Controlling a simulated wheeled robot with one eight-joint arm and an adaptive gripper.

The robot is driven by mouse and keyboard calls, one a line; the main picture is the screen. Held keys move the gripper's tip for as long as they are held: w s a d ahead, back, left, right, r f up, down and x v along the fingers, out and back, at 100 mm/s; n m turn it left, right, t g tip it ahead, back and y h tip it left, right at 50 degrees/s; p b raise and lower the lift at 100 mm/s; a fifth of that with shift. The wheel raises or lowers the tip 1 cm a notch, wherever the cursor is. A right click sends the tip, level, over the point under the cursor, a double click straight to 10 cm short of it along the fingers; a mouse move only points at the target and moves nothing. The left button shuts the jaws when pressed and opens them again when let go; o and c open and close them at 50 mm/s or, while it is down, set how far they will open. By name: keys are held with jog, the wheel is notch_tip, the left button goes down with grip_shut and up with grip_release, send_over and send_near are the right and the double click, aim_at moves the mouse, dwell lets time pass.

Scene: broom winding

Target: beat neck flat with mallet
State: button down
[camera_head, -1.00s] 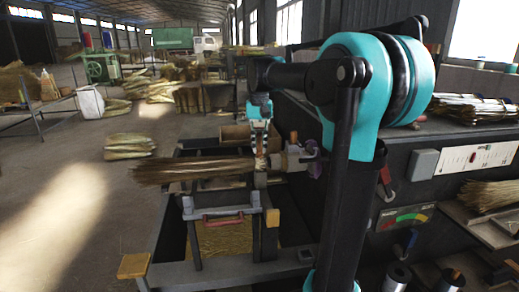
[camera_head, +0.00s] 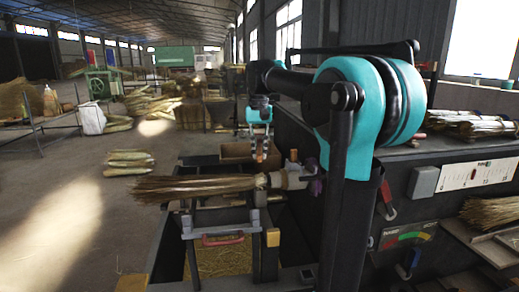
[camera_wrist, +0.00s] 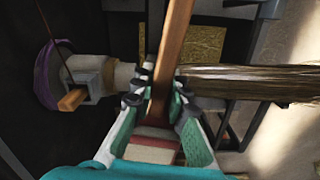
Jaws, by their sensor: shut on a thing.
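The broom bundle (camera_head: 190,188) lies level in the head view, brush end to the left. Its neck (camera_head: 260,181) meets the pale winding chuck (camera_head: 290,178) on the right. In the wrist view the bundle (camera_wrist: 255,83) runs right from the chuck (camera_wrist: 125,75). My gripper (camera_head: 261,152) is above the neck, with a gap below it. In the wrist view my gripper (camera_wrist: 161,95) is shut on a wooden mallet handle (camera_wrist: 176,35), which crosses in front of the neck. I cannot clearly make out the mallet head.
A dark bench frame with a red-handled bar (camera_head: 222,239) stands below the bundle. A straw-filled bin (camera_head: 220,262) is under it. Open floor lies at the left.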

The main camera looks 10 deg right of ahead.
jog(key=shift+f, duration=0.1)
jog(key=shift+f, duration=2.65)
